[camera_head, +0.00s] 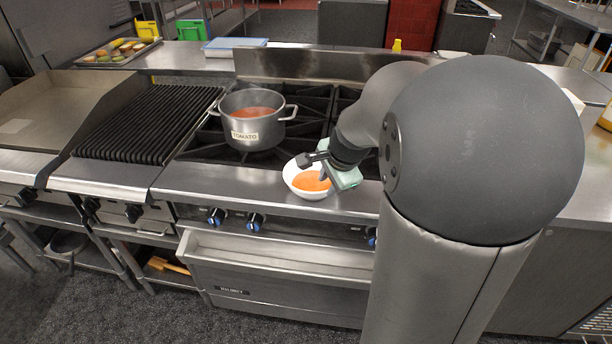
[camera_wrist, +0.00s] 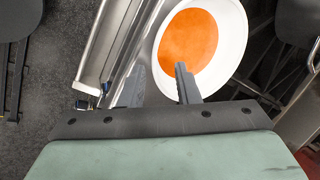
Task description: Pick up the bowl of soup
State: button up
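The white bowl (camera_head: 292,182) of orange soup stands at the front edge of the stove, partly covered by my gripper (camera_head: 315,170). In the wrist view, the bowl (camera_wrist: 238,40) fills the upper middle, with the orange soup (camera_wrist: 190,40) inside. My gripper (camera_wrist: 160,85) is open there, its two fingers apart. The right finger overlaps the bowl's inside near the rim, and the left finger lies outside it. The near rim shows between them. I cannot tell whether either finger touches the bowl.
A steel pot (camera_head: 253,130) labelled TOMATO, holding red soup, stands on the burners behind and left of the bowl. A ribbed grill (camera_head: 150,125) lies further left. A tray of food (camera_head: 118,52) and a blue-lidded container (camera_head: 235,44) are on the back counter.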

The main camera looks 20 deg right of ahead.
aim_at(325, 192)
jog(key=shift+x, duration=3)
jog(key=shift+d, duration=0.15)
grip_shut()
